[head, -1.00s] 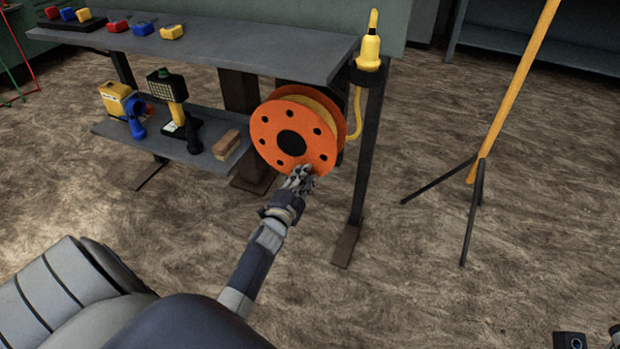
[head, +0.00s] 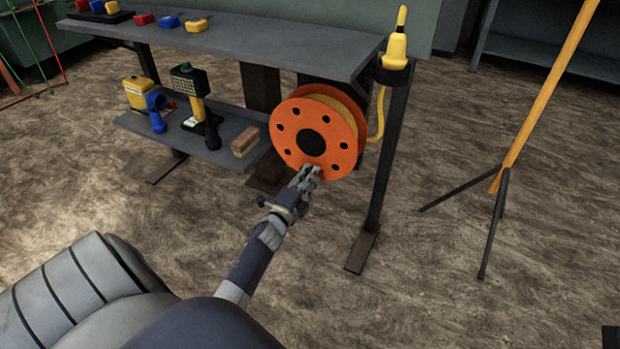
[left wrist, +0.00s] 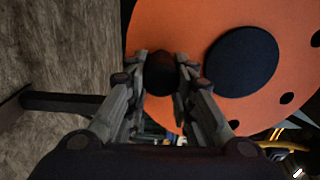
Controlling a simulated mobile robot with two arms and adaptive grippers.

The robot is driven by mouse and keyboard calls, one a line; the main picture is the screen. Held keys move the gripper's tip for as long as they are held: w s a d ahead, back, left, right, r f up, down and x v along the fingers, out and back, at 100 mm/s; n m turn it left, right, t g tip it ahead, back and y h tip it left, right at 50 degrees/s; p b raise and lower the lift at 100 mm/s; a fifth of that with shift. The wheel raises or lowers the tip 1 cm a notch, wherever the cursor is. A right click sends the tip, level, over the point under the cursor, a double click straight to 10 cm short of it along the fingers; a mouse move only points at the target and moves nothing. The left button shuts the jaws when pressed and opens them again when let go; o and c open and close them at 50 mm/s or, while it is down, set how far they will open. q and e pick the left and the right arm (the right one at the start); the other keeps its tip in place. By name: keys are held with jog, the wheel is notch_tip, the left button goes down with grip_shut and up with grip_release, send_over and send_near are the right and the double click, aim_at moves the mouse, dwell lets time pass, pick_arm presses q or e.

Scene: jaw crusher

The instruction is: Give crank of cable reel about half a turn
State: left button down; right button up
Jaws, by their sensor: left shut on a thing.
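The orange cable reel (head: 318,138) with a black hub hangs at the right end of the workbench, its holed face toward me. My left gripper (head: 306,172) is at the lower edge of this face. In the left wrist view the reel's face (left wrist: 185,28) fills the upper right, with the black hub (left wrist: 242,62) beside the fingers. There my left gripper (left wrist: 160,80) is shut on the dark, round crank handle (left wrist: 160,72), which stands out from the face near its rim. In the head view the fingers hide the handle. My right gripper is not in view.
The bench (head: 270,42) has a black leg (head: 388,150) just right of the reel. A yellow cable plug (head: 396,48) stands above it. Tools and a brown block (head: 245,141) lie on the lower shelf. A yellow pole on black legs (head: 500,180) stands at right.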

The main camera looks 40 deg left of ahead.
pick_arm(q)
jog(key=shift+f, duration=0.1)
jog(key=c, duration=1.4)
grip_release()
jog(key=shift+o, duration=0.2)
jog(key=v, duration=1.2)
jog(key=shift+d, duration=0.1)
